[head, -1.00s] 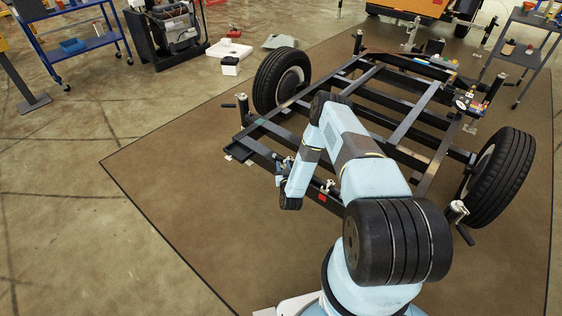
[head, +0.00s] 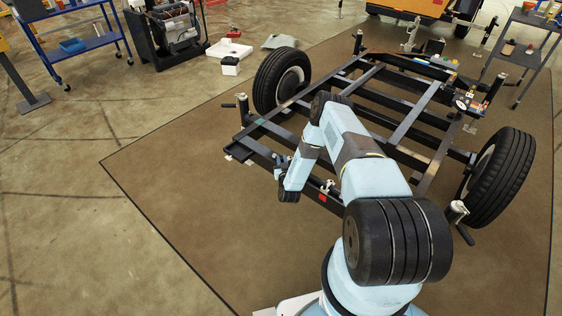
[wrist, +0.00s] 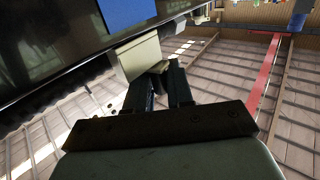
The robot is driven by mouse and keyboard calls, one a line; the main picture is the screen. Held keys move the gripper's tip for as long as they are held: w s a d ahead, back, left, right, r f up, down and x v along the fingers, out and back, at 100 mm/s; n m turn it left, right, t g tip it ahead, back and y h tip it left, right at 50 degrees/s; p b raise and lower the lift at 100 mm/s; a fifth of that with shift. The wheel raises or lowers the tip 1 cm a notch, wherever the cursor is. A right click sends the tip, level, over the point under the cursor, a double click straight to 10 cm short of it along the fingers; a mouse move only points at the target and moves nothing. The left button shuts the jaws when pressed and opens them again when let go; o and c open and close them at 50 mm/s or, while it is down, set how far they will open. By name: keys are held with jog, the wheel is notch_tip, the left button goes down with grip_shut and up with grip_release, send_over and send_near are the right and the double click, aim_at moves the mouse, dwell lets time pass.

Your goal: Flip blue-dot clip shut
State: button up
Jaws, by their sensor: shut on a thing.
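In the wrist view my gripper (wrist: 168,74) has its two dark fingers close together on a small beige-grey tab, which I take for the lever of the blue-dot clip (wrist: 140,57). The clip's pale block sits against the edge of a dark beam, just beyond the fingertips. A blue patch (wrist: 128,12) shows on the beam above the block. In the head view my gripper (head: 281,163) is at the near rail of the black frame (head: 262,152). The clip cannot be made out there behind my gripper and wrist.
A silver clip (head: 328,185) with a red mark (head: 322,198) below it sits on the same rail, to the right of my wrist. Tires (head: 279,83) (head: 500,178) flank the frame. The brown mat (head: 190,200) to the left is clear.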

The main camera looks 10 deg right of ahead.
grip_shut()
jog(key=shift+s+d+n+y, duration=0.1)
jog(key=shift+s+n+y, duration=0.1)
jog(key=shift+n+y, duration=0.45)
jog(key=shift+s+d+n+y, duration=0.15)
jog(key=shift+s+n+y, duration=0.15)
jog(key=shift+y, duration=0.65)
jog(key=shift+s+d+n+y, duration=0.1)
jog(key=shift+s+n+y, duration=0.05)
jog(key=shift+n+y, duration=0.55)
jog(key=o, duration=0.6)
grip_release()
jog(key=shift+s, duration=0.1)
jog(key=s, duration=0.4)
jog(key=s+d, duration=0.1)
jog(key=s, duration=0.4)
jog(key=s+d, duration=0.1)
jog(key=s, duration=0.3)
jog(key=shift+s+d, duration=0.2)
jog(key=shift+d, duration=0.05)
